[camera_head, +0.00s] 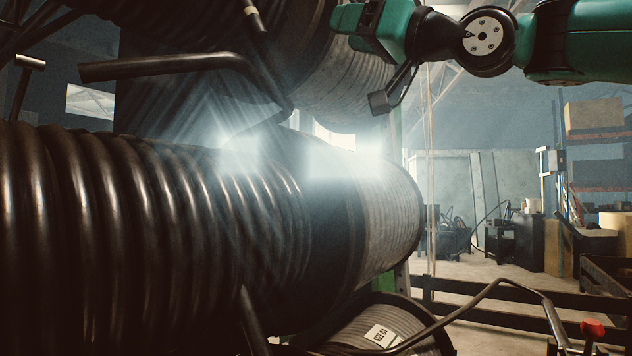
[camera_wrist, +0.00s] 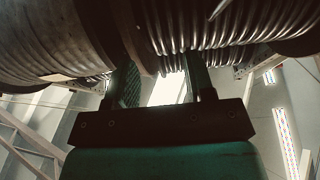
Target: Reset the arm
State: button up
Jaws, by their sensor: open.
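In the wrist view, my gripper (camera_wrist: 164,78) has its two dark fingers apart, with a bright gap between them. The fingers point up toward a hose reel (camera_wrist: 65,40) with dark coiled hose (camera_wrist: 230,30) beside it. The upper ends of the fingers overlap the reel and coil in the picture, and I cannot tell whether they touch. In the head view, my green arm comes in from the upper right, its end near the upper reel (camera_head: 345,75). The fingertips are not clear there.
A large reel of black hose (camera_head: 130,230) fills the left of the head view. A labelled reel (camera_head: 390,335) is at the bottom. A bent bar with a red knob (camera_head: 592,328) is at the lower right.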

notch_tip(320, 180, down, 26)
jog(key=s+d+m+g+h, duration=0.15)
jog(key=m+g+h, duration=0.25)
jog(key=h, duration=0.4)
jog(key=s+d+f+g+h, duration=0.3)
jog(key=s+d+f+g, duration=0.1)
jog(key=s+f, duration=0.8)
jog(key=s+d+f+g+h, duration=0.3)
jog(key=s+d+f+g, duration=0.15)
jog(key=s+f, duration=0.7)
notch_tip(320, 180, up, 18)
jog(key=w+p, duration=0.2)
jog(key=p, duration=1.7)
jog(key=shift+w+a+p, duration=0.15)
jog(key=shift+a+p, duration=0.2)
